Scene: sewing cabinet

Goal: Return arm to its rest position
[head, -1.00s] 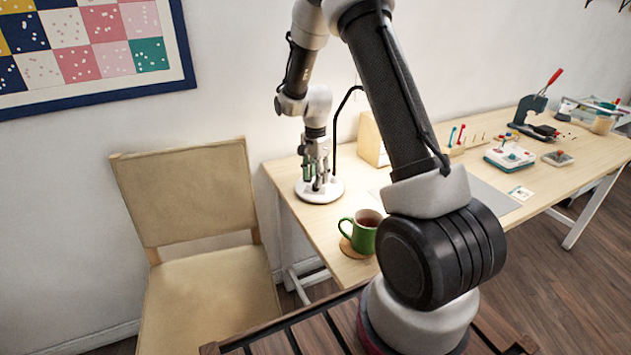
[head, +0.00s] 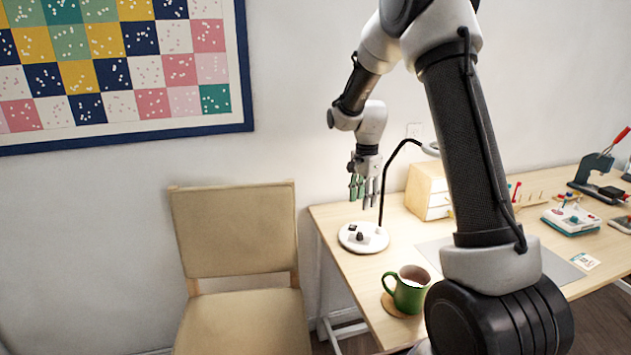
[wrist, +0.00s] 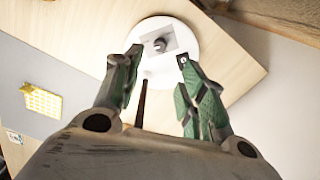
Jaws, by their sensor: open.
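My arm is raised and bent over the table, with my gripper (head: 364,190) pointing down above the white round lamp base (head: 350,236). The gripper is open and empty. In the wrist view its two green-padded fingers (wrist: 160,85) stand apart, with the white lamp base (wrist: 180,35) and its dark knob beyond them. The fingers are apart from the base in the head view. The lamp's thin black stem (head: 386,180) rises just right of my gripper. My upper arm hides part of the table.
A green mug (head: 408,296) of a reddish-brown drink stands on a round coaster near the table's front edge. A small wooden drawer box (head: 425,195) is behind. A beige chair (head: 235,235) stands left of the table (head: 345,268). A press (head: 600,170) is at the right.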

